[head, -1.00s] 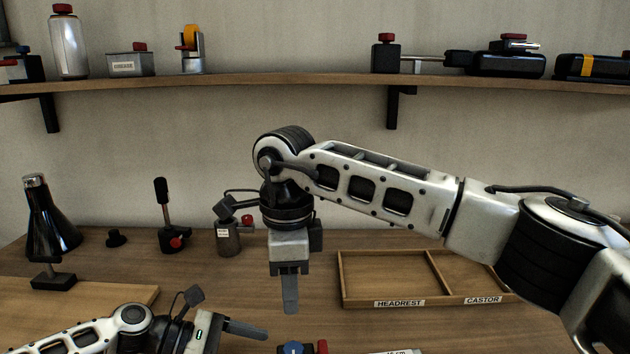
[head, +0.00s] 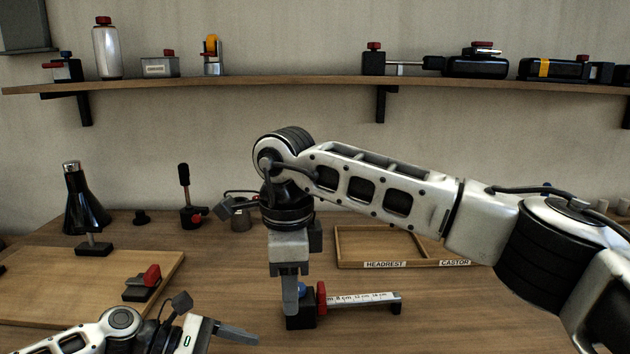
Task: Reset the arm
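My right arm reaches in from the right, bends at a round joint, and its gripper (head: 289,292) points straight down. Its fingers overlap in this view, so I cannot tell their gap. They are in front of the black end of a measuring device (head: 360,301) with a scale in cm and red and blue knobs. I cannot tell whether they touch it. My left gripper (head: 236,332) is low at the left and points right, with nothing visible at its tip. I cannot tell whether it is open or shut.
A wooden tray (head: 345,247) labelled HEADREST and CASTOR lies behind my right arm. A board (head: 60,284) with a red-knobbed clamp (head: 146,283) is at the left. A black cone-shaped stand (head: 84,206) and lever (head: 187,198) stand behind. A shelf (head: 250,82) crosses the wall.

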